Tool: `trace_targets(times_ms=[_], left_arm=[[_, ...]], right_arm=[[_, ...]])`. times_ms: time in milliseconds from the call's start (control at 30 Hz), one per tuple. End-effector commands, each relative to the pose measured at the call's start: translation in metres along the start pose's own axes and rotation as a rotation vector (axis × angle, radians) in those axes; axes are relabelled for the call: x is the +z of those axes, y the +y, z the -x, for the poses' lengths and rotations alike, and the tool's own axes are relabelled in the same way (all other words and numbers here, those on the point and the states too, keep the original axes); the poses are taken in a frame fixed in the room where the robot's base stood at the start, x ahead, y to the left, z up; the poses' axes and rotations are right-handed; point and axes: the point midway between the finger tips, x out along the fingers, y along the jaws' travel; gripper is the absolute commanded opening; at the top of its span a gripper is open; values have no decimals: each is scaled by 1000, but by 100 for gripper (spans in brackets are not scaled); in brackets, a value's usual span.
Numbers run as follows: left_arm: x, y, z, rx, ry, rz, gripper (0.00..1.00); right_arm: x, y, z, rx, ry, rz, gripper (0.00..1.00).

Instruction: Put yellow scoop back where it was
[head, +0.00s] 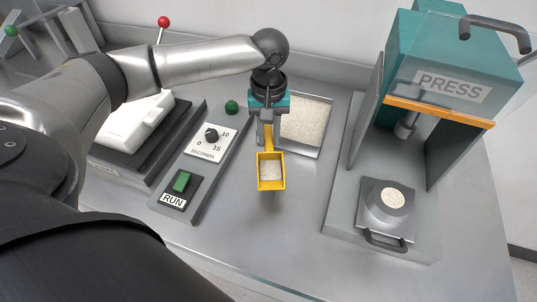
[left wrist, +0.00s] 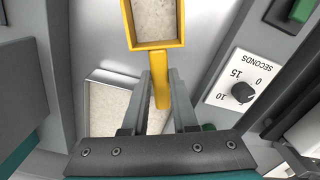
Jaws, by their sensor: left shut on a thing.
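The yellow scoop (head: 271,185) hangs over the grey worktop in the middle of the head view. Pale, grainy material shows inside it. My left gripper (head: 267,138) is shut on the scoop's handle, with the bowl pointing toward the front. In the left wrist view the handle (left wrist: 161,85) lies between the two fingers, and part of the bowl (left wrist: 155,46) is cut off at the top. A metal tray (head: 331,127) of pale grainy material sits just behind and to the right of the scoop. My right gripper is not in view.
The press (head: 455,60) stands at the right, with a round mould (head: 388,222) in front of it. A control panel with a green RUN button (head: 182,182) and a seconds dial (head: 211,135) lies left of the scoop. The worktop between them is clear.

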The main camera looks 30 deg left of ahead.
Motion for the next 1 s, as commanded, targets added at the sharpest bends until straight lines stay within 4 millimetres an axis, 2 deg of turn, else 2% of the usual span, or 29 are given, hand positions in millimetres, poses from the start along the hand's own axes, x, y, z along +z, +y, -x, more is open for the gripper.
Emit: trace_targets(times_ms=[33,100,267,500,900,933,1000], left_arm=[[0,0,-10,-2,-1,0,0],[0,0,-16,0,-1,0,0],[0,0,-26,0,0,0,0],[0,0,-60,-1,-1,-2,0],[0,0,-65,0,-1,-1,0],[-1,0,-65,0,0,0,29],[-1,0,-65,0,1,-1,36]], right_arm=[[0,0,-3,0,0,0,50],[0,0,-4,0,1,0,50],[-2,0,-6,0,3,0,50],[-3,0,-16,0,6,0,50],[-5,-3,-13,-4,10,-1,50],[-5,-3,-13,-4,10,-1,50],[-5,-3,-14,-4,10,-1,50]])
